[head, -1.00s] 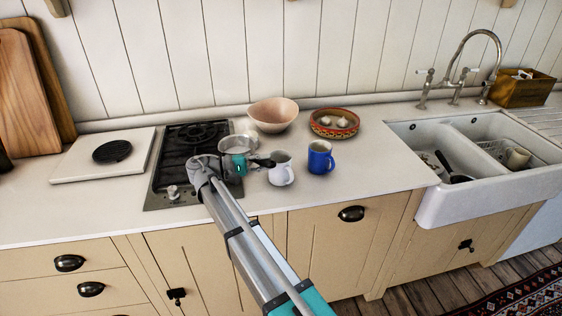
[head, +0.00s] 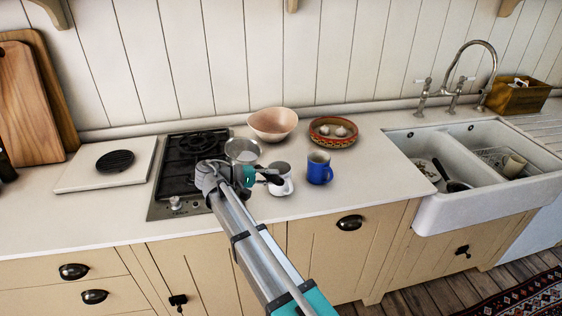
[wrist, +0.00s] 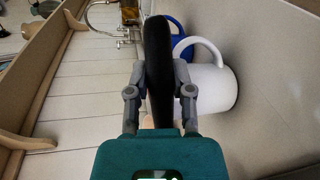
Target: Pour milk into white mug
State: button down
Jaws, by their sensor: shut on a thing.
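A small metal saucepan (head: 242,149) with a dark handle is by the right edge of the hob. I cannot tell whether it holds milk. My gripper (head: 265,178) is shut on its black handle (wrist: 158,65), which stands between the fingers in the wrist view. The white mug (head: 282,188) stands upright on the counter just right of my gripper, partly hidden by the handle and fingertips. In the wrist view the white mug (wrist: 210,92) is close beside the handle, on its right. Whether they touch is unclear.
A blue mug (head: 319,168) stands just right of the white mug. A pink bowl (head: 272,124) and a patterned dish (head: 333,135) with pale items are behind. The hob (head: 180,180) lies left, the sink (head: 455,212) far right. The counter between blue mug and sink is clear.

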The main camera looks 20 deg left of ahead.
aim_at(276, 177)
jog(key=shift+d+r+y+p, duration=0.15)
jog(key=shift+d+r+p, duration=0.15)
jog(key=shift+r, duration=0.2)
jog(key=shift+d+r+y+p, duration=0.15)
jog(key=shift+r+p, duration=0.2)
jog(key=shift+r, duration=0.15)
jog(key=shift+s+d+f+m+y, duration=0.1)
jog(key=shift+d+f+m+y, duration=0.3)
jog(key=shift+f+y, duration=0.15)
jog(key=shift+d+f+m+g+y+p, duration=0.5)
jog(key=shift+d+f+y+p, duration=0.25)
jog(key=shift+y+p, duration=0.25)
jog(key=shift+r+p, duration=0.3)
jog(key=shift+p, duration=0.3)
jog(key=shift+m+y+p, duration=0.3)
jog(key=shift+y+p, duration=0.25)
jog(key=shift+y, duration=0.1)
jog(key=shift+a+f+m+g+y+p, duration=0.35)
jog(key=shift+a+y+p, duration=0.15)
jog(key=shift+y, duration=0.4)
jog(key=shift+a+f, duration=0.1)
jog(key=shift+f, duration=0.05)
jog(key=shift+a+f+y, duration=0.1)
jog(key=shift+f+y, duration=0.05)
jog(key=shift+y, duration=0.55)
